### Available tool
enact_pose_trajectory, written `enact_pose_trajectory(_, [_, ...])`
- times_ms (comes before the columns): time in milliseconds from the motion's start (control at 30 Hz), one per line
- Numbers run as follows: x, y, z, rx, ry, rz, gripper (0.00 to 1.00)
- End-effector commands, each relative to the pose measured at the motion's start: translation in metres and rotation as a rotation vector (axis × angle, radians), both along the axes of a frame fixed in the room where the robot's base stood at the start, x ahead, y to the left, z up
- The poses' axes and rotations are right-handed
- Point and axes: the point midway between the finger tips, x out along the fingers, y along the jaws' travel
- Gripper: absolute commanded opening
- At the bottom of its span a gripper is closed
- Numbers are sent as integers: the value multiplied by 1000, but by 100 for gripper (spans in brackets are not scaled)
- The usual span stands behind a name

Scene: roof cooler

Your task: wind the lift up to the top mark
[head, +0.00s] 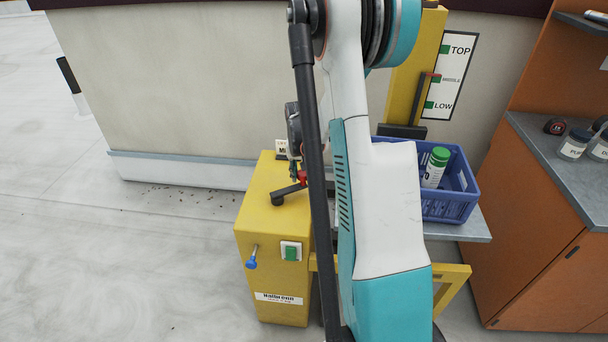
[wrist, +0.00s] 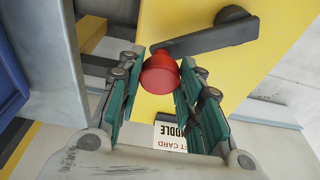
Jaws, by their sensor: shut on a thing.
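The yellow winch box (head: 272,205) has a black crank (head: 290,193) on its top, ending in a red knob (head: 303,177). In the wrist view the red knob (wrist: 160,74) sits between my teal finger pads; the crank arm (wrist: 205,38) runs up right to its hub. My gripper (wrist: 158,88) is shut on the knob. In the head view, my gripper (head: 294,172) is partly hidden behind my arm. The lift has a yellow mast (head: 414,75), a grey platform (head: 465,229) and a scale board (head: 452,75) marked TOP, MIDDLE and LOW. The platform is low; its exact mark is unclear.
A blue crate (head: 450,207) with a green-capped bottle (head: 435,167) stands on the platform. A card reading MIDDLE (wrist: 170,137) is by the crank. The box front has a blue knob (head: 251,262) and green switch (head: 291,253). An orange cabinet (head: 540,235) stands right.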

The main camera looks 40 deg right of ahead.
Motion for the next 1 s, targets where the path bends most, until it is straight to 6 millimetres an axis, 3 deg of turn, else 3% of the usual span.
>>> enact_pose_trajectory(633, [20, -5, 1, -1, -5, 2, 5])
enact_pose_trajectory(1000, [22, -5, 1, -2, -4, 0, 5])
